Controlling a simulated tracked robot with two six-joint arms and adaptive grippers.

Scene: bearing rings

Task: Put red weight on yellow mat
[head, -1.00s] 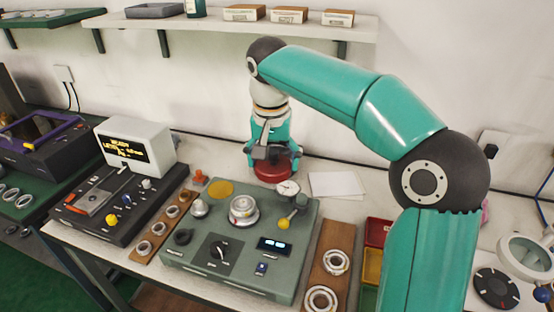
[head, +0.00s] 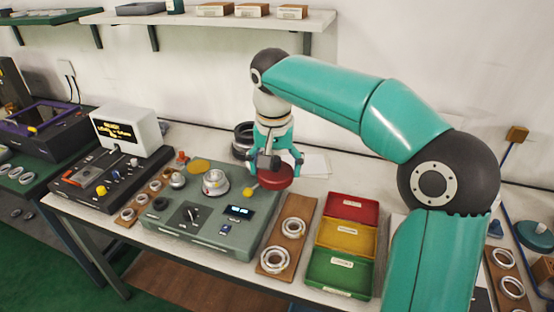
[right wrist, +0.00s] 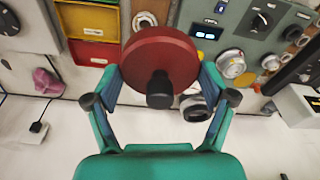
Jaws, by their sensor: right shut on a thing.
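The red weight (head: 277,179) is a dark red disc with a dark knob on top. My right gripper (head: 276,163) is shut on it, and it hangs near the back right corner of the grey-green tester. In the right wrist view the weight (right wrist: 150,52) sits between the two fingers of the gripper (right wrist: 160,98), its knob facing the camera. The yellow mat (head: 200,166) is a flat round disc behind the tester, left of my gripper and apart from the weight. My left gripper is not in view.
The grey-green tester (head: 178,228) has raised dials and a yellow-tipped lever near the weight. A dark ring stack (head: 242,137) stands behind my gripper. An orange-red knobbed piece (head: 181,157) is beside the mat. Red, yellow and green trays (head: 352,208) lie right.

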